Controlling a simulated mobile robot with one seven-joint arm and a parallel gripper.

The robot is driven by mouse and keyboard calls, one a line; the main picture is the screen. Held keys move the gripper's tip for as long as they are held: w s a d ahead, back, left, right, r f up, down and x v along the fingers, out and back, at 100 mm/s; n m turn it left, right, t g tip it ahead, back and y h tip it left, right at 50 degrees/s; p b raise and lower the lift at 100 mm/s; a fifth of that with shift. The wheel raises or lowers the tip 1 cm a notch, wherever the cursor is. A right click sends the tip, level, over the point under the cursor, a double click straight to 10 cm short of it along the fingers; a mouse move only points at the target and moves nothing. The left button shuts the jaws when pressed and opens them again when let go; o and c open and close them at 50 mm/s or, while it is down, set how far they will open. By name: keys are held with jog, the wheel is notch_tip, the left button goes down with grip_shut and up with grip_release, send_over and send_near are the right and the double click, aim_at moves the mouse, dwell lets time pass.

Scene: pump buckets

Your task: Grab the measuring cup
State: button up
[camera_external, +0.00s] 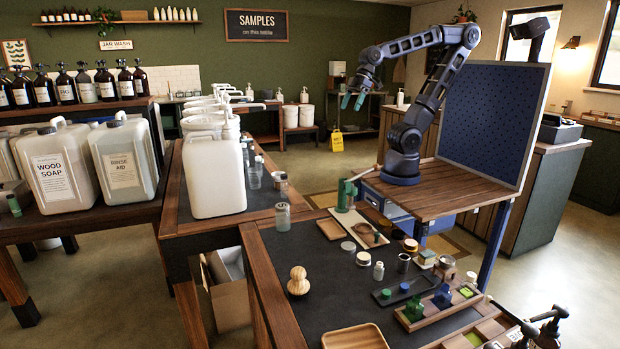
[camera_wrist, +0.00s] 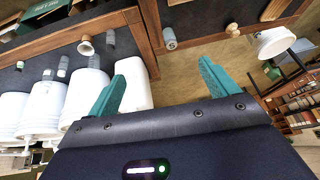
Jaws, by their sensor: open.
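My gripper (camera_external: 352,101) is raised high above the counters, at the end of my arched arm. In the wrist view its two teal fingers (camera_wrist: 160,86) are spread wide apart with nothing held between them. No vessel is clearly marked as the measuring cup. A small brownish cup (camera_external: 281,181) stands on the dark counter beside the clear jars; a copper-coloured cup shows in the wrist view (camera_wrist: 86,45). A small dark metal cup (camera_external: 403,263) stands among items on the front counter. I cannot tell which is the measuring cup.
A large white jug (camera_external: 215,180) and several white pump buckets (camera_external: 210,125) line the left counter. A wooden knob-shaped object (camera_external: 298,281) and a wooden tray (camera_external: 355,337) are on the front counter.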

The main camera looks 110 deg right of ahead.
jog(key=w+d+f+m+t, duration=0.1)
jog(key=w, duration=0.7)
jog(key=w+d+f+t, duration=0.1)
jog(key=w+d, duration=0.1)
jog(key=w, duration=0.7)
jog(key=m+g+h, duration=0.3)
jog(key=m+h, duration=0.3)
jog(key=m, duration=0.2)
send_over(255, 178)
jog(key=s, duration=0.4)
notch_tip(255, 178, down, 28)
jog(key=shift+a+x, duration=0.2)
jog(key=shift+x, duration=2.25)
jog(key=shift+a+x, duration=0.2)
jog(key=shift+x, duration=2.2)
jog(key=shift+f, duration=0.2)
jog(key=c, duration=1.1)
